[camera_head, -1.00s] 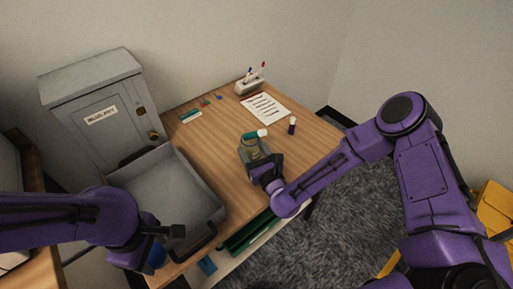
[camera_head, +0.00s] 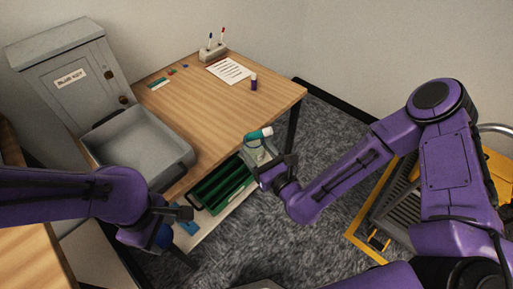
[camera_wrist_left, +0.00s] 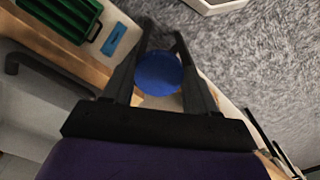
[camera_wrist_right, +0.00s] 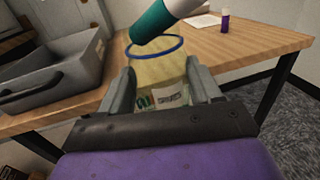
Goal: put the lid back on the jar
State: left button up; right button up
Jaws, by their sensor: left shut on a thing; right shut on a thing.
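The blue round lid (camera_wrist_left: 158,73) is between the fingers of my left gripper (camera_wrist_left: 162,50), which is shut on it. In the head view the lid (camera_head: 164,237) is partly hidden behind my left gripper (camera_head: 176,216). The clear jar (camera_wrist_right: 160,70) with a blue rim and a paper label is in my right gripper (camera_wrist_right: 160,78), shut around its sides. A teal-and-white stick (camera_wrist_right: 158,20) pokes out of the jar mouth at a slant. In the head view the jar (camera_head: 256,152) is held just off the table's front edge, apart from the lid.
The wooden table (camera_head: 190,100) carries a grey tray (camera_head: 185,172), a purple glue stick (camera_head: 253,83), a paper sheet (camera_head: 228,71) and a pen holder (camera_head: 213,53). A green divided tray (camera_head: 220,185) lies below the table's front edge. A grey cabinet (camera_head: 60,75) stands at the back left.

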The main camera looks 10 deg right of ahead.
pick_arm(q)
jog(key=shift+s+d, duration=0.1)
jog(key=shift+s, duration=0.05)
pick_arm(e)
jog(key=shift+s+d, duration=0.15)
jog(key=shift+s, duration=0.15)
jog(key=shift+w, duration=0.1)
jog(key=shift+o, duration=0.9)
jog(key=c, duration=0.5)
jog(key=shift+c, duration=0.2)
